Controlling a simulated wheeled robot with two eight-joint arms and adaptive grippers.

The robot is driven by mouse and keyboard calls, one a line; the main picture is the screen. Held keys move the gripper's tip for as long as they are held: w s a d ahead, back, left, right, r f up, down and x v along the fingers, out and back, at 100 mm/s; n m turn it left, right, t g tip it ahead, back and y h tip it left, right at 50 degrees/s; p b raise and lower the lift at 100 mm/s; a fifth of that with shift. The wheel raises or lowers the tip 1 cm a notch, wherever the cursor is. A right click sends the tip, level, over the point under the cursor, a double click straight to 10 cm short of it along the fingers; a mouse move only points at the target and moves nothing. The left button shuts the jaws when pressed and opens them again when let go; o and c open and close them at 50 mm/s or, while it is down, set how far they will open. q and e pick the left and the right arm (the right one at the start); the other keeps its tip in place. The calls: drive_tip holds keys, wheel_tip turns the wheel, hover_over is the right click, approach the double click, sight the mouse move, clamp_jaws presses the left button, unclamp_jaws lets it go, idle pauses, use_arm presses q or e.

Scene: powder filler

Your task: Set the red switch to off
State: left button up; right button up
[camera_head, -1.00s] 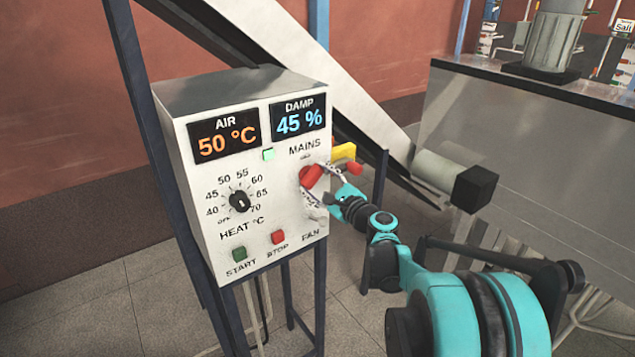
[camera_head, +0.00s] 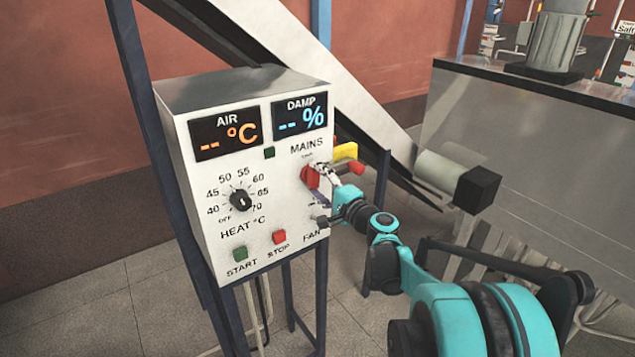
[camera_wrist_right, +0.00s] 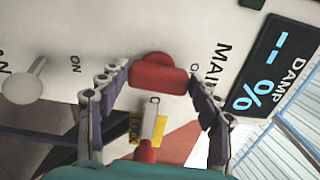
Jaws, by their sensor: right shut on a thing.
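The red mains switch (camera_head: 311,176) is on the front of the white control box (camera_head: 262,215), under the word MAINS; its handle now stands about upright in the head view. It also shows in the right wrist view (camera_wrist_right: 158,76). My right gripper (camera_head: 322,178) is at the switch, its two fingers (camera_wrist_right: 155,85) on either side of the red handle and shut on it. The AIR display (camera_head: 225,135) and the DAMP display (camera_head: 299,117) show only dashes. The small square lamp (camera_head: 269,152) below them is dark. My left gripper is not in view.
The heat dial (camera_head: 241,200), green start button (camera_head: 240,254), red stop button (camera_head: 279,237) and fan switch (camera_head: 321,221) share the panel. A yellow and red part (camera_head: 346,152) sticks out at the box's right side. A grey metal cabinet (camera_head: 520,150) stands at right.

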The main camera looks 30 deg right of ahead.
drive_tip(key=shift+f+n, duration=0.1)
drive_tip(key=shift+n, duration=0.3)
drive_tip(key=o, duration=1.1)
drive_tip(key=s, duration=0.8)
drive_tip(key=s+d, duration=0.1)
drive_tip(key=s, duration=0.3)
